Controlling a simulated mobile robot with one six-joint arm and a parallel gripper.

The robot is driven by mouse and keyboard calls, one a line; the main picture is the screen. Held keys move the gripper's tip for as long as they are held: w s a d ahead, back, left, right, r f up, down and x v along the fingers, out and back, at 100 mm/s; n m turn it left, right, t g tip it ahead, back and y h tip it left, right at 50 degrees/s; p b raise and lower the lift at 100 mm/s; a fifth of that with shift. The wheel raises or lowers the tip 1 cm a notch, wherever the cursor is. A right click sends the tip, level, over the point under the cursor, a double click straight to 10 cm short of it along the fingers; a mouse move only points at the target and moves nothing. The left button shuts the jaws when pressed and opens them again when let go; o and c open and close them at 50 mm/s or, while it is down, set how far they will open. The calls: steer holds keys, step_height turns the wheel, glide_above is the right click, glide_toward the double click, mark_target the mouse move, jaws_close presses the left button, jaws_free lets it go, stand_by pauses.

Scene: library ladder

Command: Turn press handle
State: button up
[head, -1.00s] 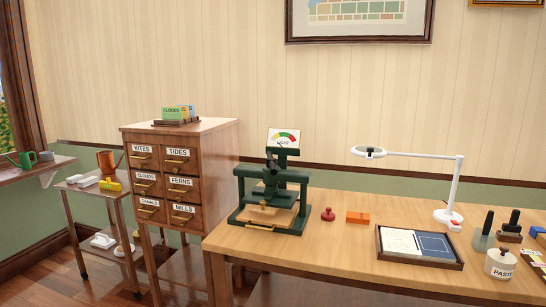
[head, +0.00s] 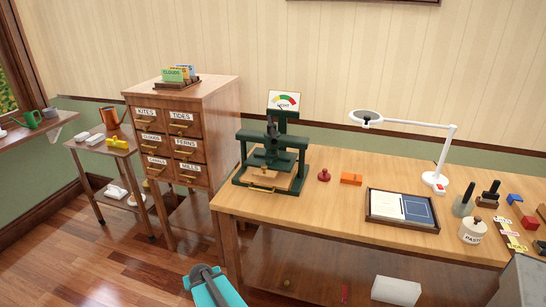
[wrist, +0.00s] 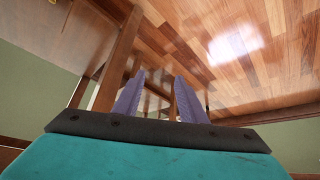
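The green press (head: 290,147) stands upright at the left end of the wooden table. Its dark handle (head: 272,130) is at the upper middle of its frame, and a gauge card (head: 284,100) with green, yellow and red bands stands above it. A wooden board with a brass pull (head: 261,189) lies at the press's base. Part of my teal arm end shows at the bottom of the head view, low in front of the table and well apart from the press. In the wrist view, my gripper (wrist: 158,85) has its two purple fingers apart with nothing held; the press is not seen there.
The floor (head: 110,265) in front is clear at left.

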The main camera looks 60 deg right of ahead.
mark_target(274, 142)
steer(key=d+r+m+t+h+p, duration=0.15)
steer(key=d+r+p, duration=0.25)
steer(key=d+r, duration=0.5)
steer(key=d+r+m+t+h+p, duration=0.15)
steer(key=d+r+p, duration=0.3)
steer(key=r, duration=0.75)
steer(key=d+r+t+h+p, duration=0.15)
steer(key=d+r+p, duration=0.25)
steer(key=d+r, duration=0.5)
steer(key=s+d+r+m+h, duration=0.1)
steer(key=s+d+r+h, duration=0.1)
steer(key=r, duration=0.3)
steer(key=s+d+r+m+h, duration=0.1)
steer(key=s+d+r+h, duration=0.1)
steer(key=s+d+r, duration=0.3)
steer(key=s+d+r+t+h, duration=0.1)
steer(key=s+d+r+h, duration=0.1)
steer(key=r, duration=0.4)
steer(key=shift+s+d+m+p, duration=0.2)
steer(key=shift+s+d, duration=0.25)
steer(key=shift+d, duration=0.2)
steer(key=shift+s+d+m+p, duration=0.2)
steer(key=shift+s+d, duration=0.2)
steer(key=shift+d, duration=0.2)
steer(key=shift+w, duration=0.1)
